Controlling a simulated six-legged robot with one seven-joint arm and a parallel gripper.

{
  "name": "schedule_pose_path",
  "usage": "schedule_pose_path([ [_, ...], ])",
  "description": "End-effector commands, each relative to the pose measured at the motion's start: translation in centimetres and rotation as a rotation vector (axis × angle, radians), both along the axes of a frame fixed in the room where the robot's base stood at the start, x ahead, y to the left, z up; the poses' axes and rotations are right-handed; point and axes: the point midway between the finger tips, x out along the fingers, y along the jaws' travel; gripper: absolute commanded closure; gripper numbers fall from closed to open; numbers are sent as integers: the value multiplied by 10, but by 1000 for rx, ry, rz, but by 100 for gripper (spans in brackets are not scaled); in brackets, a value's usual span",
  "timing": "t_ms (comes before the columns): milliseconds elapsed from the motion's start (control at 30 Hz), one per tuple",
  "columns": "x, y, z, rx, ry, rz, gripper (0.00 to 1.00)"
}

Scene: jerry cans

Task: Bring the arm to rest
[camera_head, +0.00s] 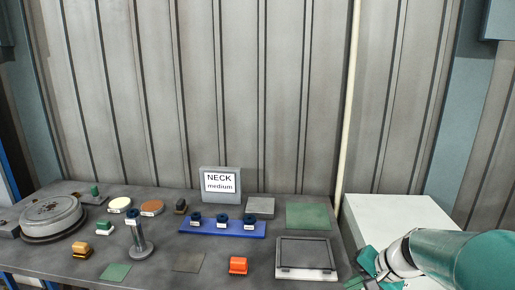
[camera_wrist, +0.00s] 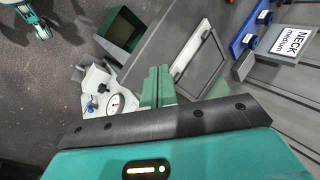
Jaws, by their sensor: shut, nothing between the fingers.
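My arm comes in at the lower right in the head view. Its teal link hides most of what lies beyond it, and my fingertips are not clearly seen there. In the wrist view the two green fingers of my gripper (camera_wrist: 158,87) are together with nothing between them. They point out past the black edge of the wrist, above the floor and the table's edge. The grey table (camera_head: 160,235) stands in front of the arm, and the gripper appears apart from the things on it.
A NECK medium sign (camera_head: 220,184) stands behind a blue rack (camera_head: 222,229). A framed tray (camera_head: 305,258) lies at the table's right, near my arm. A pale box (camera_head: 395,215) stands right of the table. A green open bin (camera_wrist: 122,35) shows in the wrist view.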

Motion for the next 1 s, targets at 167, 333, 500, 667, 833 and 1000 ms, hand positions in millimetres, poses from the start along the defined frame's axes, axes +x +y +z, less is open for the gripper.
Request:
schedule_pose_path([
  [167, -46, 42, 33, -179, -33, 165, 100],
  [333, -91, 66, 54, -349, -79, 297, 100],
  [500, -134, 78, 69, -517, -144, 408, 100],
  [667, -163, 81, 77, -642, -206, 477, 100],
  [833, -175, 80, 79, -699, -233, 502, 100],
  [1000, -175, 79, 79, -702, -233, 504, 100],
])
